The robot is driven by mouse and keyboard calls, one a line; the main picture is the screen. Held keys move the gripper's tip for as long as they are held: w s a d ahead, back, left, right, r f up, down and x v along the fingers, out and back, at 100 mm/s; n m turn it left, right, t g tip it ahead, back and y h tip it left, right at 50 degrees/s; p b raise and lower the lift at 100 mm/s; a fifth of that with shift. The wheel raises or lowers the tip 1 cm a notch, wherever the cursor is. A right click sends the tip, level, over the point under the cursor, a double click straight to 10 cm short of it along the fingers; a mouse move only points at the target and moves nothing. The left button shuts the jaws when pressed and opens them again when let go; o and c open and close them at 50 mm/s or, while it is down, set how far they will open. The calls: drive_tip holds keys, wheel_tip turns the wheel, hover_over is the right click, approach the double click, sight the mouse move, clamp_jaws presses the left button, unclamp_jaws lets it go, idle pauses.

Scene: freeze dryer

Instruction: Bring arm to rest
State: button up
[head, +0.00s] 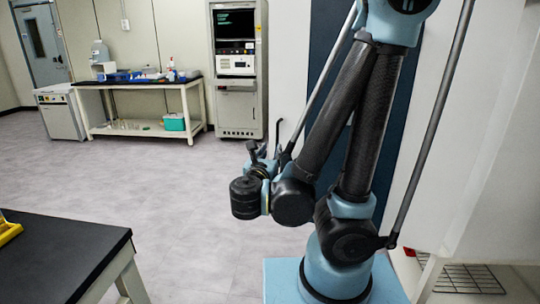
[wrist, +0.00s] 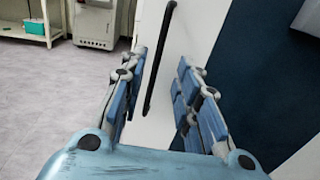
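My arm is folded in the middle of the head view, its links bent down and back up over the light blue base. My gripper (head: 262,158) is small there, left of the arm, partly hidden by my wrist links. In the wrist view my gripper (wrist: 163,78) has its two blue fingers spread apart. The gap between them is empty. A dark bar handle (wrist: 160,55) on a white panel shows beyond that gap. I cannot tell how far the handle is from the fingers.
A black-topped table (head: 62,258) stands at the lower left. A white bench (head: 140,88) with lab items and a grey cabinet (head: 237,100) stand at the back. White panels (head: 490,110) rise close on the right. The grey floor (head: 110,175) at left centre is clear.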

drive_tip(key=shift+s, duration=0.2)
idle(0.3)
drive_tip(key=w+d+f+m+g+h, duration=0.2)
drive_tip(key=d+f+m+g, duration=0.9)
drive_tip(key=d+m, duration=0.45)
drive_tip(key=s+d+f+m+g+y, duration=0.1)
drive_tip(key=s+m+g+y, duration=0.1)
drive_tip(key=m, duration=0.6)
drive_tip(key=s+f+m+g+y, duration=0.2)
drive_tip(key=s+m+y, duration=0.2)
drive_tip(key=m, duration=0.5)
drive_tip(key=shift+s+d, duration=0.4)
drive_tip(key=shift+s, duration=0.7)
drive_tip(key=shift+m, duration=0.25)
